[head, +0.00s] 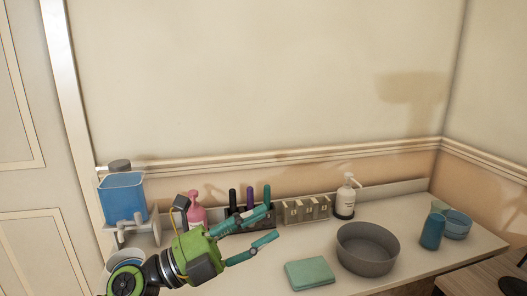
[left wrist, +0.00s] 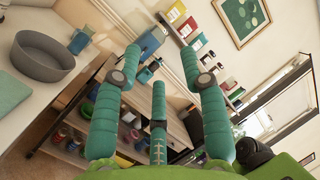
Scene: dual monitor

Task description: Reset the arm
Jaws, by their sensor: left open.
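My left gripper (head: 272,223) is in the lower middle of the head view, with its green body and teal fingers pointing right. The fingers are spread apart and nothing is between them. It is in front of the marker holder and the number blocks, above the table (head: 455,257). The left wrist view shows the same gripper (left wrist: 160,55) with its teal fingers spread and empty. My right gripper is in neither view.
A blue container (head: 123,198) and pink bottle (head: 195,207) are left. The left wrist view shows shelves (left wrist: 75,143) beyond the fingers.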

